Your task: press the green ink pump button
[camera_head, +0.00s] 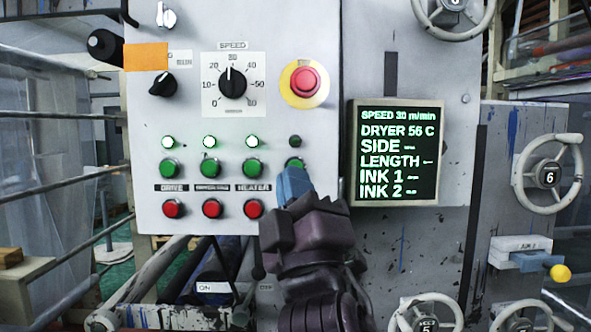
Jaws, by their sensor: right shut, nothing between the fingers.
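A row of green buttons sits on the grey control panel (330,25). The rightmost green button (294,162) shows only its upper part; my right gripper (293,184) is right in front of and just below it. The label and anything under that button are hidden by the gripper, so I cannot read its name. The lamp (295,141) above it is dark. My right gripper is shut, its blue fingertips pointing up at the panel; I cannot tell whether they touch it. My left gripper is not in view.
Green buttons for drive (169,168) and heater (251,168) have lit lamps above and red buttons below. A red emergency stop (305,82), a speed dial (232,83) and a display (394,152) reading speed 30 are nearby. Handwheels (547,175) stand at right.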

